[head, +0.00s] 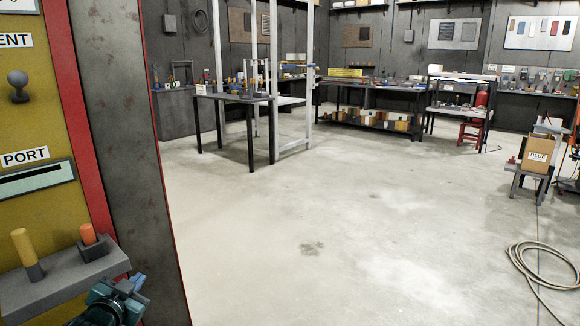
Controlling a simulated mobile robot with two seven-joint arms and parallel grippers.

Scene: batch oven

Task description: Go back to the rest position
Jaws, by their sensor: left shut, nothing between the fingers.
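My left gripper (132,286) shows at the bottom left, close in front of the yellow oven panel (38,110). It is shut, with nothing held. It is just below and right of a grey shelf (70,283) on the panel. On the shelf are a yellow peg (24,248) with a grey base and an orange peg (88,234) in a dark holder. A knob (18,84) and a slot (38,178) under a "PORT" label are higher on the panel. My right gripper is out of view.
The grey side wall (125,130) of the oven, edged in red, stands right beside my left gripper. Open concrete floor (330,220) lies to the right. A coiled hose (545,265) and a stool with a "BLUE" box (538,155) are at the right. Workbenches (235,98) stand farther back.

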